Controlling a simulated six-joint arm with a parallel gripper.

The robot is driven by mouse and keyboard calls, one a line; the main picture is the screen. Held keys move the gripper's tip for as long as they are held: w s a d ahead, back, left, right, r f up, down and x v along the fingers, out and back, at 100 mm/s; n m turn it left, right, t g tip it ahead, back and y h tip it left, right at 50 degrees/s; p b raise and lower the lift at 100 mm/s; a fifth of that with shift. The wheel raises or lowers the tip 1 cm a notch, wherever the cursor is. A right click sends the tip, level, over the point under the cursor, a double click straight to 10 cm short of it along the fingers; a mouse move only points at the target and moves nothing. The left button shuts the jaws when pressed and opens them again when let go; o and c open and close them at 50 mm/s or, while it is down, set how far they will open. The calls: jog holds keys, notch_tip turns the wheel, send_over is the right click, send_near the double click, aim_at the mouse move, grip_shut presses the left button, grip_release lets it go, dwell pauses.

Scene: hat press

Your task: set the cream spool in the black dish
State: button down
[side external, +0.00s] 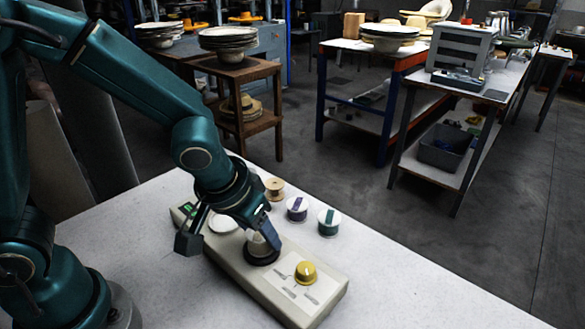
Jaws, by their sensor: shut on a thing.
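The cream spool (257,243) is in the jaws of my gripper (262,238), which is shut on it. The fingers and the wrist hide much of the spool. The black dish (263,258) is a dark round piece on the long beige device. The spool is upright, directly over or in the dish. I cannot tell from this view whether its base touches the dish floor.
On the beige device (317,307) are a yellow knob (305,271) and a white dish (222,223). A tan spool (274,188), a purple-marked spool (297,208) and a green spool (329,222) stand behind it. The pale table is clear at right.

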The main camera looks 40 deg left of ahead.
jog(key=shift+f, duration=0.3)
jog(key=shift+c, duration=1)
grip_release()
jog(key=shift+r, duration=0.1)
jog(key=shift+v, duration=2.3)
jog(key=shift+a+r, duration=0.1)
jog(key=shift+r, duration=0.2)
jog(key=s+a+r, duration=0.2)
jog(key=s, duration=0.2)
jog(key=s+a+r+m+t, duration=0.1)
jog(key=s+a+r, duration=0.1)
jog(key=s, duration=0.3)
jog(key=shift+s+a+r+m+h, duration=0.2)
jog(key=shift+r+m+h, duration=0.1)
jog(key=shift+r, duration=0.5)
